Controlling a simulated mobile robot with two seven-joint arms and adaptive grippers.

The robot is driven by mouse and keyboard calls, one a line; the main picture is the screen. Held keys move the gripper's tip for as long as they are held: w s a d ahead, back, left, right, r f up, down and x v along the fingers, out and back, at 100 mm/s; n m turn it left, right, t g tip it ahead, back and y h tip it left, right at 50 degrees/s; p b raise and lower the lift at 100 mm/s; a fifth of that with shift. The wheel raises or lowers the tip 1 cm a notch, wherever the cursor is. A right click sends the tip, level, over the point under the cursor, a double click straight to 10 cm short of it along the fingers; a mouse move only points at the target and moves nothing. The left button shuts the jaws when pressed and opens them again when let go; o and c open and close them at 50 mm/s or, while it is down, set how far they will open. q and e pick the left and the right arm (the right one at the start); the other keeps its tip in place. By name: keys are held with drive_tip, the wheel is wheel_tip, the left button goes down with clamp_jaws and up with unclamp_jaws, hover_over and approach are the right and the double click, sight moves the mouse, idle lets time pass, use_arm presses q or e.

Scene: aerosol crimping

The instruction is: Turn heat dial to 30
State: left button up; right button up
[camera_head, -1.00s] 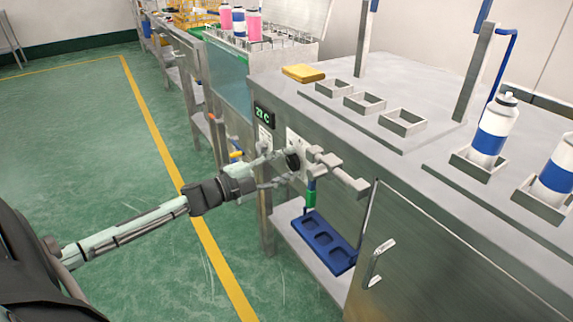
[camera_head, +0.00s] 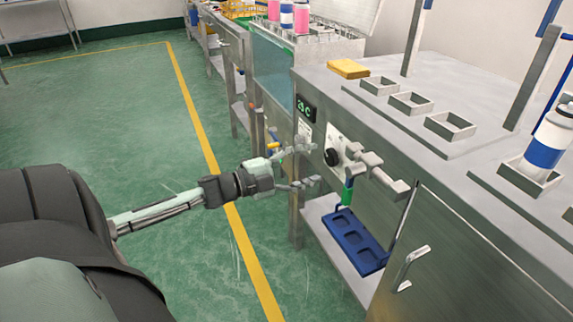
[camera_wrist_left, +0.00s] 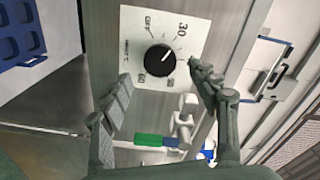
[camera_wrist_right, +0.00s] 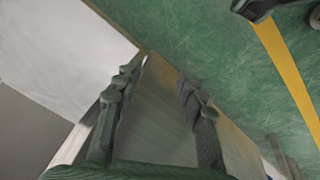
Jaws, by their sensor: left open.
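The heat dial (camera_head: 332,157) is a black round knob on a white plate on the front of the steel bench. In the left wrist view the dial (camera_wrist_left: 160,57) has a white pointer line aimed up and right, roughly toward the printed 30. A small green-lit display (camera_head: 306,108) above it shows a temperature in C, too small to read surely. My left gripper (camera_head: 308,166) is open, in front of and left of the dial, with a visible gap to it. My right gripper (camera_wrist_right: 163,72) is open and empty, away from the dial.
A grey valve-like fitting (camera_head: 375,170) juts out right of the dial. Below it, a blue tray (camera_head: 357,240) rests on a low shelf. A cabinet door handle (camera_head: 408,265) sticks out further right. The green floor to the left is clear.

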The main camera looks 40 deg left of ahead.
use_arm(q)
drive_tip(key=v, duration=0.7)
drive_tip(key=shift+s, duration=0.2)
wheel_tip(320, 180, down, 17)
drive_tip(key=s+a+n+g+y, duration=0.1)
drive_tip(key=s+n+g+y, duration=0.25)
drive_tip(key=n+y, duration=0.65)
drive_tip(key=s+d+f+n+g+h, duration=0.1)
drive_tip(key=s+d+f+n+g, duration=0.5)
drive_tip(key=s+d+f+g, duration=0.4)
drive_tip(key=s+d+f, duration=0.2)
drive_tip(key=d+f, duration=0.1)
drive_tip(key=d, duration=0.3)
drive_tip(key=shift+s+f+n+h, duration=0.3)
drive_tip(key=shift+s+f+h, duration=0.05)
drive_tip(key=shift+f+h, duration=0.05)
drive_tip(key=shift+d, duration=0.1)
